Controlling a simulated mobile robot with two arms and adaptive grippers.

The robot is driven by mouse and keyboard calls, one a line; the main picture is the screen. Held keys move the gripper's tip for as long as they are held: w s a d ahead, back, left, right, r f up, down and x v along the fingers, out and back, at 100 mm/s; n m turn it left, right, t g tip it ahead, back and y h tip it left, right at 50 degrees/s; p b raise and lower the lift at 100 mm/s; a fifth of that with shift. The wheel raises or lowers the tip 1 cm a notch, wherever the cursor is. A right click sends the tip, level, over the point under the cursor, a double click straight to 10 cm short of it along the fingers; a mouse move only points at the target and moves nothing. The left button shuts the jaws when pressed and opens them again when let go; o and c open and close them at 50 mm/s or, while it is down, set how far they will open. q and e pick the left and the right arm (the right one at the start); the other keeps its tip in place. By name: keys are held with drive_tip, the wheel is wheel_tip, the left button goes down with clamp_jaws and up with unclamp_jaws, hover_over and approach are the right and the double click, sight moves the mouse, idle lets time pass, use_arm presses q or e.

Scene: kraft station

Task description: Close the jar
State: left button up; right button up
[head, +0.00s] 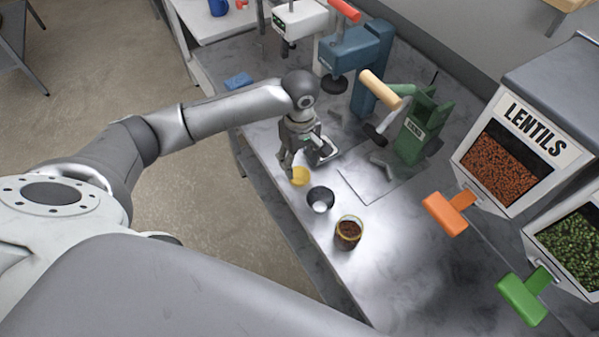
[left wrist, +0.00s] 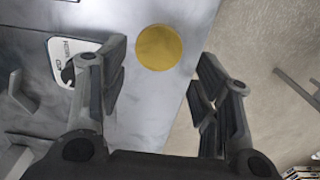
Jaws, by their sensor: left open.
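A glass jar (head: 348,233) with dark brown contents stands open on the grey worktop, near its front edge. A round gold-yellow lid (head: 300,176) lies flat on the worktop near the same edge, beyond the jar. It also shows in the left wrist view as a gold disc (left wrist: 159,47), ahead of the fingertips and between their lines. My left gripper (head: 303,160) points down over the worktop beside the lid. In the left wrist view its fingers (left wrist: 160,80) are spread wide with nothing between them. My right gripper is in neither view.
A dark cup with a pale inside (head: 320,199) stands between lid and jar. A green press (head: 420,128) and a blue press (head: 357,60) stand behind. Lentil dispensers (head: 505,165) with an orange handle (head: 448,213) are at right. Bare worktop (head: 400,250) lies right of the jar.

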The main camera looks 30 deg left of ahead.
sight(299, 175)
use_arm(q)
drive_tip(key=shift+s+f, duration=0.1)
drive_tip(key=shift+f, duration=0.2)
wheel_tip(299, 175, down, 4)
drive_tip(key=shift+a+f+p, duration=0.15)
drive_tip(key=shift+f+p, duration=0.05)
drive_tip(key=shift+p, duration=0.75)
drive_tip(key=shift+w+f, duration=0.2)
drive_tip(key=shift+f, duration=0.2)
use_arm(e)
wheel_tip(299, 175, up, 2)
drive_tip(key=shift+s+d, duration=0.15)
use_arm(q)
drive_tip(key=c, duration=0.4)
